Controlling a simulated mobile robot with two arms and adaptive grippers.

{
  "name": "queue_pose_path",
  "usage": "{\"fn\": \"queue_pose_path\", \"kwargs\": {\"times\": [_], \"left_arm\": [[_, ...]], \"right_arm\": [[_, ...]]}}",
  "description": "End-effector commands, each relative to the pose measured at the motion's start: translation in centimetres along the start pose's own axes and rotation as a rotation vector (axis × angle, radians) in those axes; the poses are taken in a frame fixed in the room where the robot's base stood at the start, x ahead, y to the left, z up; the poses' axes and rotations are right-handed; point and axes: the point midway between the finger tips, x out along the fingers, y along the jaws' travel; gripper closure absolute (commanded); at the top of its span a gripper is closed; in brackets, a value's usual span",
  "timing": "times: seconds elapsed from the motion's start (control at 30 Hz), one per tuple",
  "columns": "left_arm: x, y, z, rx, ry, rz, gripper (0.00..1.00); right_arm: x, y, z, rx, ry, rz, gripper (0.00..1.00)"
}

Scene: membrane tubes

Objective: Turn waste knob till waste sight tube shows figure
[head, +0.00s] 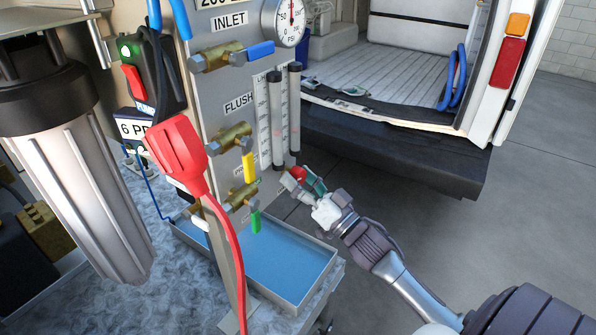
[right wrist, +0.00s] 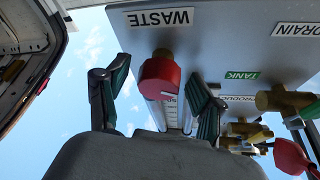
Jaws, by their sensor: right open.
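In the head view the knob (head: 298,173) is small and partly covered by my gripper. My right gripper (right wrist: 158,88) is open, with one green-padded finger on each side of the knob and gaps visible. In the head view, the right gripper (head: 305,183) is at the panel's right edge. Two sight tubes (head: 276,120) stand upright beside scales; their readings are too small to tell. My left gripper is out of view.
The grey panel (head: 222,85) carries brass valves with blue, yellow and green handles, and a gauge (head: 290,22). A red plug (head: 178,155) with a red cable hangs in front. A blue-lined tray (head: 290,268) lies below. Open floor is at right.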

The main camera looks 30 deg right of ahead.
Motion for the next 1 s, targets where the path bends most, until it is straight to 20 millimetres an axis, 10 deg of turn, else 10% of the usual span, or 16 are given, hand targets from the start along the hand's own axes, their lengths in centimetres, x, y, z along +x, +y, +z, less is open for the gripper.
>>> {"fn": "queue_pose_path", "kwargs": {"times": [0.33, 0.7, 1.0], "left_arm": [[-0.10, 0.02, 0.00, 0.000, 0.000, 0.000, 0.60], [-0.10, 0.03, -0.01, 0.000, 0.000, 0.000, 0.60], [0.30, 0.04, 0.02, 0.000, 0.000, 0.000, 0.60]], "right_arm": [[0.33, 0.01, 0.07, 0.001, 0.000, 0.000, 0.34], [0.31, 0.01, 0.05, 0.000, 0.000, 0.000, 0.93], [0.28, 0.10, 0.13, -0.040, -0.001, -0.016, 0.93]]}}
